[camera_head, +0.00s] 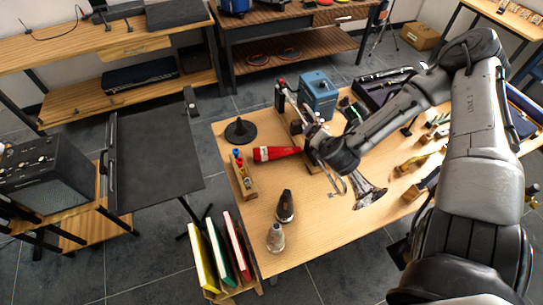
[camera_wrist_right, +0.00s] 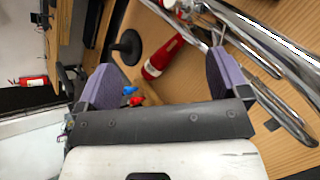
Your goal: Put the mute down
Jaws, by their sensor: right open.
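A red mute (camera_head: 275,153) with a white band lies on its side on the wooden table (camera_head: 262,185). It also shows in the right wrist view (camera_wrist_right: 163,57), ahead of and between my right fingers. A black mute-like cone on a round base (camera_head: 240,131) stands upright to its left; the right wrist view also shows it (camera_wrist_right: 127,46). My right gripper (camera_wrist_right: 160,66) is open, with nothing between its purple fingers. My left gripper is not in view.
A silver brass instrument (camera_head: 368,196) is close below my right arm. A small wooden rack (camera_head: 244,178) with coloured items is left of the red mute. Two bottles (camera_head: 285,206) stand near the front edge. A blue box (camera_head: 318,96) is behind.

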